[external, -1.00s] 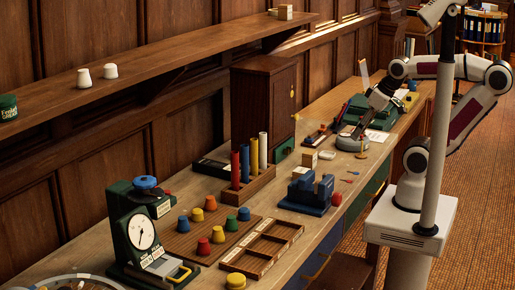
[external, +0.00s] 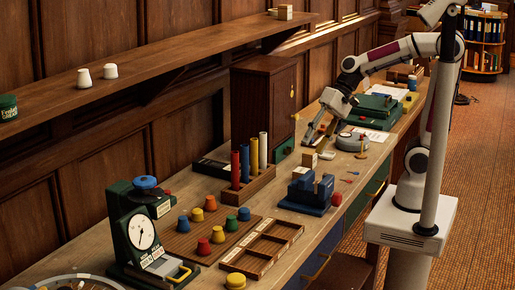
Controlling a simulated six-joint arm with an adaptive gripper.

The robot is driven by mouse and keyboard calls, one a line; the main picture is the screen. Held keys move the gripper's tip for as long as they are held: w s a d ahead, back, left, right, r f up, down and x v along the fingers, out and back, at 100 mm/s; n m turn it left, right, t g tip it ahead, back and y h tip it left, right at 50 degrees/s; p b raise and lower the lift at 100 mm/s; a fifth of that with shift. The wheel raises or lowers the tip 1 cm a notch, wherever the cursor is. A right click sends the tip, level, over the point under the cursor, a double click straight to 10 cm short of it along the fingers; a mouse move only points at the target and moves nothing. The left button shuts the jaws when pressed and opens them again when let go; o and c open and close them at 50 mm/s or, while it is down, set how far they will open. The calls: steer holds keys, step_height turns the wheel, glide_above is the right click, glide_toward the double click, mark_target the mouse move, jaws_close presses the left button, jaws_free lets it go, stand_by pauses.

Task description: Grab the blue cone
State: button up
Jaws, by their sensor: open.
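Two blue cones stand upright among other coloured cones near the front of the bench: one (external: 183,224) at the left of the brown board (external: 180,240), another (external: 244,214) at its right corner. My gripper (external: 315,143) is open and empty, with its fingers pointing down over the bench farther back, beyond the blue block stand. It is well apart from both blue cones.
Red, yellow and green cones stand close by, with a compartment tray (external: 262,248) in front and a dial scale (external: 140,232) at left.

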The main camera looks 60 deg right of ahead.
steer(key=w+a+f+m+y, duration=0.3)
steer(key=w+a+m+y, duration=0.2)
steer(key=w+a+m, duration=0.7)
steer(key=m+t, duration=0.3)
steer(key=m, duration=0.4)
glide_toward(183, 224)
steer(key=d, duration=0.3)
steer(key=shift+w+d+r, duration=0.25)
steer(key=shift+w, duration=0.05)
steer(key=shift+a, duration=0.1)
steer(key=shift+x, duration=3.35)
steer(key=shift+a+n, duration=0.1)
steer(key=shift+n, duration=0.2)
